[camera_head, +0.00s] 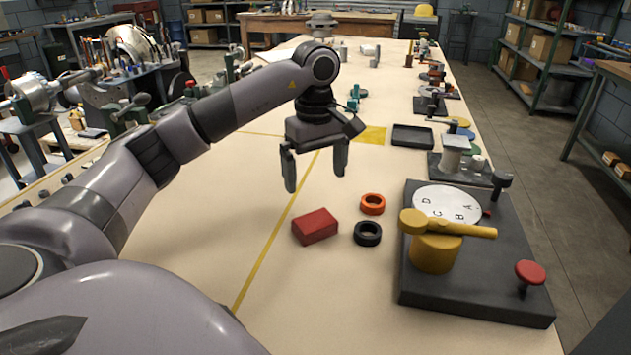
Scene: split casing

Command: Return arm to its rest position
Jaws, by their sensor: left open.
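My left arm comes in from the left and reaches over the table. My left gripper (315,169) is open and empty, with its two fingers pointing down above the table. A red block (316,227) lies on the table in front of and below the gripper, apart from it. An orange ring (372,204) and a black ring (367,234) lie to the right of the block. My right gripper is not in view.
A dark base (420,285) at the right carries a white lettered disc (446,204), a yellow clamp (436,252) and a red knob (530,272). A black tray (412,136) and several fixtures line the table's right edge. The table (330,300) is clear near the front.

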